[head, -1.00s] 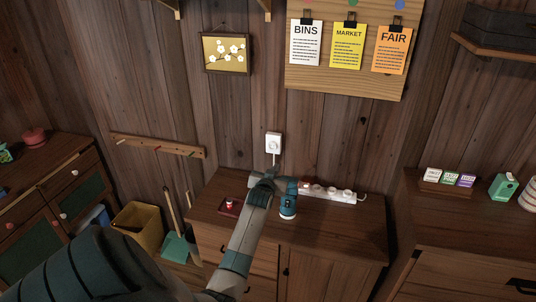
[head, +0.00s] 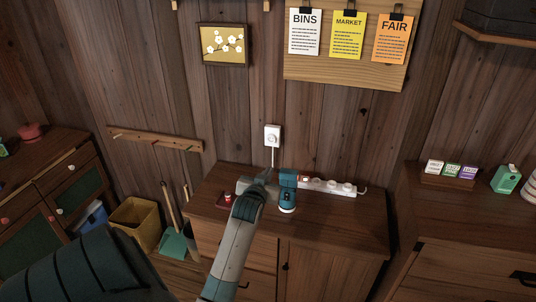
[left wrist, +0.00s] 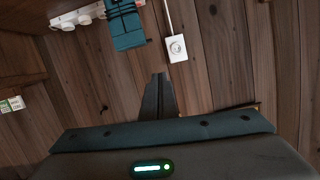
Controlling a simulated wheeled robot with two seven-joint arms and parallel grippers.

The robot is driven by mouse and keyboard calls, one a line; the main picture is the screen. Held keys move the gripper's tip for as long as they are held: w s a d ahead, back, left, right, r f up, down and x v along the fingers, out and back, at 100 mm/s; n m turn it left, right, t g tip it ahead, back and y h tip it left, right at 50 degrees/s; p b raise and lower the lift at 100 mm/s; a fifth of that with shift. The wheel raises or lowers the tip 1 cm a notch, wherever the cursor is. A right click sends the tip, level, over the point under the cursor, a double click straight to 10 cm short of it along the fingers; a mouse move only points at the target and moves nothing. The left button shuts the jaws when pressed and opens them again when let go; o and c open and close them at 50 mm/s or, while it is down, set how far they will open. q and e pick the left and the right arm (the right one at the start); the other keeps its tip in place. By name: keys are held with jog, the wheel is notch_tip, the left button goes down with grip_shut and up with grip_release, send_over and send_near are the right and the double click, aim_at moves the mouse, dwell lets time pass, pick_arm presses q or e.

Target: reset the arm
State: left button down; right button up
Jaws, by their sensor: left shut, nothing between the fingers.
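My left arm reaches up from the bottom of the head view to the low wooden cabinet (head: 330,228). My left gripper (head: 264,178) is shut and empty, left of a teal device (head: 288,192) with a pale base ring. The device stands upright on the cabinet top. In the left wrist view, the shut fingers (left wrist: 160,78) point at the plank wall, and the teal device (left wrist: 125,28) is above and left of them, apart from them. My right gripper is in neither view.
A white power strip (head: 330,187) lies behind the device, below a wall outlet (head: 272,136) with a cord. A yellow bin (head: 137,222) and teal dustpan (head: 173,244) stand on the floor. Another cabinet (head: 470,215) is at right.

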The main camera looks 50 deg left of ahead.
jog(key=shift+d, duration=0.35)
